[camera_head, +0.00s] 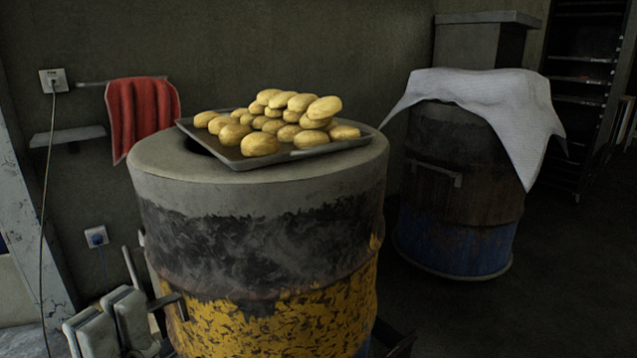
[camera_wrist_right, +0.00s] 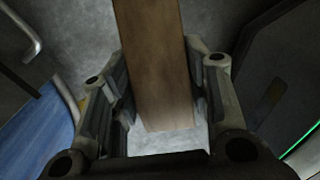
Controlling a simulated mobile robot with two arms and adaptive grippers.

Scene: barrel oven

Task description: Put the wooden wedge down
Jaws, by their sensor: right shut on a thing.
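The wooden wedge (camera_wrist_right: 152,65) is a plain brown block that shows in the right wrist view. It runs from the top edge down between the fingers of my right gripper (camera_wrist_right: 155,80), which is shut on it. A grey surface shows behind the wedge; whether the wedge touches it I cannot tell. The wedge does not show in the head view.
A dark tray (camera_head: 290,155) piled with several potato-like loaves (camera_head: 260,143) lies on the barrel top. A red towel (camera_head: 143,112) hangs behind. A second barrel (camera_head: 460,190), draped with white cloth (camera_head: 490,95), stands at right. Dark floor (camera_head: 570,270) is clear at lower right.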

